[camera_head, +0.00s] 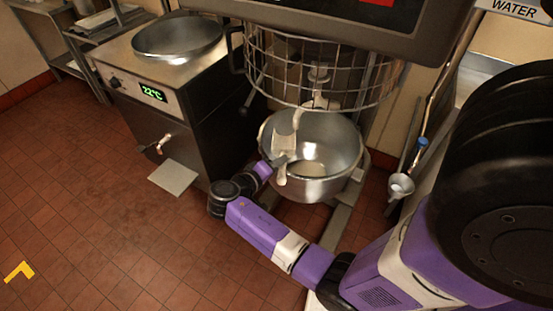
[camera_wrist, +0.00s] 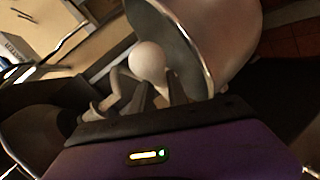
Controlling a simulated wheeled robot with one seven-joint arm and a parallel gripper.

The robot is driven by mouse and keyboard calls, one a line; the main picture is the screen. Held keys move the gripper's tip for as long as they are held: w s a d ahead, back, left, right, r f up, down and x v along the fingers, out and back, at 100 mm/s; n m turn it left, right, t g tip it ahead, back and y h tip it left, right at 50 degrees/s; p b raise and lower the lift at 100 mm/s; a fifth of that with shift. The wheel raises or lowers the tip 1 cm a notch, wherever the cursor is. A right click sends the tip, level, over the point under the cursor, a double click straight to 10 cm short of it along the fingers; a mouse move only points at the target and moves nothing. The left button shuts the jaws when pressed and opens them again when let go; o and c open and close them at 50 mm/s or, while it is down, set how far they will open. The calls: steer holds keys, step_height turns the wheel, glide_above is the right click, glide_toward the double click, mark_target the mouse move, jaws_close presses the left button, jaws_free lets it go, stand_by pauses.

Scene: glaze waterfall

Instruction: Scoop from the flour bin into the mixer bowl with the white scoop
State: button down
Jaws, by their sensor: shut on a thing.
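The steel mixer bowl (camera_head: 340,150) stands below the mixer's wire guard in the head view. Pale material shows low inside it. My gripper (camera_head: 275,165) is at the bowl's near left rim. It is shut on the white scoop (camera_head: 284,144), which is at the bowl's left side, over its opening as seen from the head. In the wrist view, the bowl's curved wall (camera_wrist: 215,45) fills the upper right. My gripper's fingers (camera_wrist: 155,95) show there with a pale rounded part (camera_wrist: 147,60) of the scoop beyond them. I cannot tell whether the scoop holds flour. I cannot make out the flour bin.
The wire guard (camera_head: 375,85) and mixer head (camera_head: 350,25) hang above the bowl. A steel unit (camera_head: 175,95) with a round basin (camera_head: 178,37) and a "22°C" display stands left. A small funnel (camera_head: 400,186) is right of the bowl. The tiled floor (camera_head: 100,220) at left is mostly clear.

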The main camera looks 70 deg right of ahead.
steer(key=shift+s+a+r+m+t, duration=0.1)
steer(key=shift+r+m+t, duration=0.2)
steer(key=shift+t, duration=0.2)
steer(key=w+a+r+p, duration=0.1)
steer(key=w+a+p, duration=0.1)
steer(key=a, duration=1.1)
steer(key=shift+w+a+r, duration=0.2)
steer(key=shift+w+r, duration=0.05)
steer(key=shift+w, duration=0.4)
